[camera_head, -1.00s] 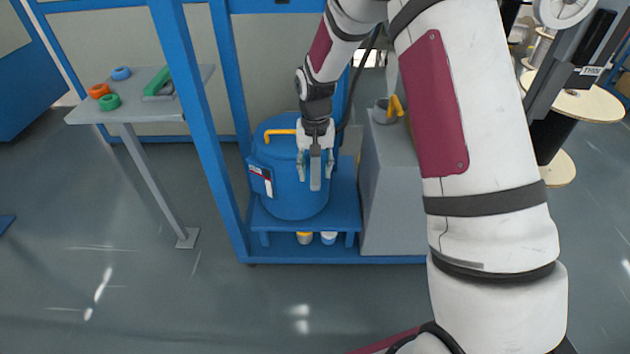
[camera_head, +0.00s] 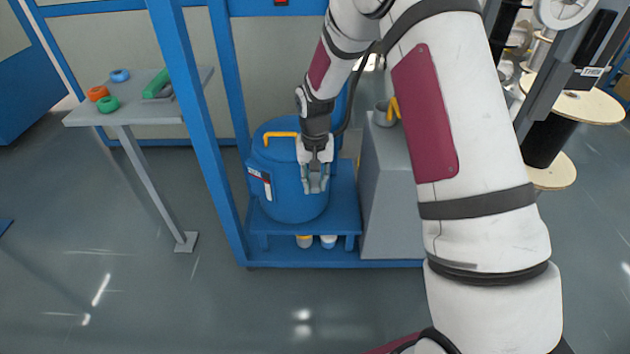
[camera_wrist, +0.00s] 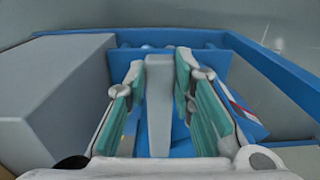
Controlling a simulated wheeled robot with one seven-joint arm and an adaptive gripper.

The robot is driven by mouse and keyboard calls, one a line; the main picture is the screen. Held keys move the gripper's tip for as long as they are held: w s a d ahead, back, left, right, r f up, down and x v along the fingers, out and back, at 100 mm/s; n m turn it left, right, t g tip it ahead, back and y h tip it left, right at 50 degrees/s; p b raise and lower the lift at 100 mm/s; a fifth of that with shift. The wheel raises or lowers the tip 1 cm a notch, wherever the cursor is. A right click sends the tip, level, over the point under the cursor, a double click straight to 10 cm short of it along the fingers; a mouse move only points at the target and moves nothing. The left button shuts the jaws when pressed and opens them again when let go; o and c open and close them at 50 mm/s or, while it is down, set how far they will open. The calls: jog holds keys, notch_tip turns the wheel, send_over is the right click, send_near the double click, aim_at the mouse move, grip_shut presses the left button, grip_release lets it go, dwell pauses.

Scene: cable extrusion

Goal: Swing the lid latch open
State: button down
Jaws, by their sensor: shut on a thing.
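The blue drum (camera_head: 288,203) stands upright on a low blue platform, with a yellow handle (camera_head: 281,135) on its lid. My gripper (camera_head: 315,186) is at the right part of the drum's front, pointing down. Its two fingers are shut on the grey lid latch, a flat bar that shows between the green finger pads in the wrist view (camera_wrist: 159,98). In the head view the fingers largely hide the latch. The latch's far end and pivot are hard to make out.
A blue frame post (camera_head: 192,110) rises left of the drum. A grey box-like stand (camera_head: 390,200) with a cup (camera_head: 384,114) is close on the right. A grey side table (camera_head: 135,108) holds coloured rings at the left. The floor in front is clear.

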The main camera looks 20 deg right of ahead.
jog(key=shift+d, duration=0.1)
jog(key=w+d+n+p, duration=0.4)
jog(key=d+n, duration=0.5)
jog(key=n, duration=0.9)
jog(key=shift+w+d, duration=0.15)
jog(key=shift+w, duration=0.35)
dwell(0.4)
jog(key=c, duration=1.4)
grip_release()
jog(key=shift+o, duration=0.2)
notch_tip(320, 180, up, 12)
